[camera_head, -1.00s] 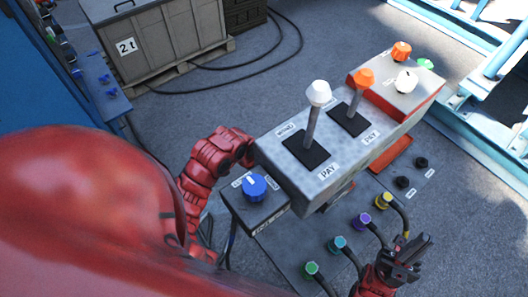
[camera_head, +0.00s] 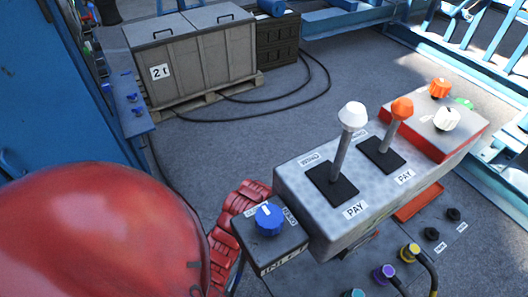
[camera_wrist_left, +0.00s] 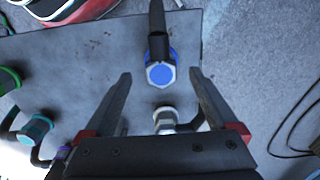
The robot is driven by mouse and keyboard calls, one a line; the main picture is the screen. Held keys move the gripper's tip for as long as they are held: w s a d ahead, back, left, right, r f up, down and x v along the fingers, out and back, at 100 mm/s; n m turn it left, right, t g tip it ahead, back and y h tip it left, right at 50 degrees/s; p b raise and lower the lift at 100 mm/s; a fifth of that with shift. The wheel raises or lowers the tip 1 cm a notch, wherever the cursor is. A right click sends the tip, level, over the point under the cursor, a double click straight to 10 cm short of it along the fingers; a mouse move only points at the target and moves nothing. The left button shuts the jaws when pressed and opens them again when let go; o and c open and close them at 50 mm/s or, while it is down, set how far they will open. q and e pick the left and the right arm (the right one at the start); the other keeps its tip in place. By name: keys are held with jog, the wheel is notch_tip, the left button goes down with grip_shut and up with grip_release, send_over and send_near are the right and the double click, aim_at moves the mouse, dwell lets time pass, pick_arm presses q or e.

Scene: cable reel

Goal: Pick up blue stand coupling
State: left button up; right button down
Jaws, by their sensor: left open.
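In the left wrist view, a blue coupling (camera_wrist_left: 160,74) with a hexagonal face stands on a grey plate (camera_wrist_left: 85,52), a dark hose or handle running up from it. My left gripper (camera_wrist_left: 161,77) is open, its two fingers on either side of the blue coupling with gaps on both sides. Whether the fingertips are level with it in depth I cannot tell. In the head view only my red left arm (camera_head: 235,215) shows; its gripper and this coupling are not seen there. My right gripper is out of view.
A white-grey coupling (camera_wrist_left: 166,118) sits just below the blue one, between the fingers. A cyan coupling (camera_wrist_left: 36,128) and a green one (camera_wrist_left: 8,80) are at the left. In the head view, a lever console (camera_head: 315,225) and a blue knob box (camera_head: 270,245) stand near the arm.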

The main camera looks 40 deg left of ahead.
pick_arm(q)
jog(key=shift+f+p, duration=0.3)
jog(key=f, duration=0.1)
jog(key=f+p, duration=0.1)
jog(key=f, duration=0.1)
jog(key=shift+w+d, duration=0.1)
jog(key=shift+w, duration=0.2)
jog(key=shift+f, duration=0.55)
grip_shut()
